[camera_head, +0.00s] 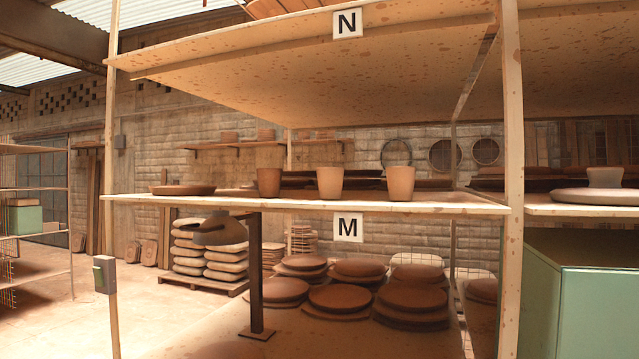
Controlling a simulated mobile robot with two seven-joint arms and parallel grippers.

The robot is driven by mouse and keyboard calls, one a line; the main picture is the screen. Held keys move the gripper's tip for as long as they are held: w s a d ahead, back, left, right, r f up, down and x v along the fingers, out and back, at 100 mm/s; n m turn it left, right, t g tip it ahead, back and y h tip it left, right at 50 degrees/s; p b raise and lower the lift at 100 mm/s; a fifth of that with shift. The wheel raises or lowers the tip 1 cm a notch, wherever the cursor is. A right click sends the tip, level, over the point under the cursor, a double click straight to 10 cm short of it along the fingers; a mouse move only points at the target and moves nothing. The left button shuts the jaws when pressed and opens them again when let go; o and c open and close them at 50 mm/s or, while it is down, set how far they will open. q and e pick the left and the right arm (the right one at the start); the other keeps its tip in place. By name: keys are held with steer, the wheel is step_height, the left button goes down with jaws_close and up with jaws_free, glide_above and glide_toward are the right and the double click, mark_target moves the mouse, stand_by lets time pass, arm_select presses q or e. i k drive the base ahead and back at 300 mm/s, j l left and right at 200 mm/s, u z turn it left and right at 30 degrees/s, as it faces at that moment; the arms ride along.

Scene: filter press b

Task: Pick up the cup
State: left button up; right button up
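Three cups stand upright in a row on the middle shelf (220,203), near its front edge. The left one is a darker brown cup (269,182), the middle one is a pale tan cup (330,183), and the right one is an orange-tan cup (400,183). Another pale cup (605,178) stands on the neighbouring shelf at the right, behind or on a plate. Neither of my grippers shows in the head view.
A brown plate (183,190) lies on the middle shelf at the left. A wooden post (511,150) divides the racks. The shelf above, labelled N (347,23), overhangs the cups. Stacked clay discs (340,298) fill the level below. A green cabinet (585,295) stands at the lower right.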

mark_target(269, 178)
steer(key=j+z, duration=0.1)
steer(key=z, duration=0.15)
steer(key=j+z, duration=0.1)
steer(key=z, duration=0.2)
steer(key=j+z, duration=0.4)
steer(key=j, duration=0.45)
steer(key=j+z, duration=0.1)
steer(key=j, duration=0.55)
steer(key=k+j, duration=0.1)
steer(key=j, duration=0.55)
steer(key=j+z, duration=0.15)
steer(key=j, duration=0.45)
steer(key=k+j, duration=0.15)
steer(key=j, duration=0.5)
steer(key=z, duration=0.05)
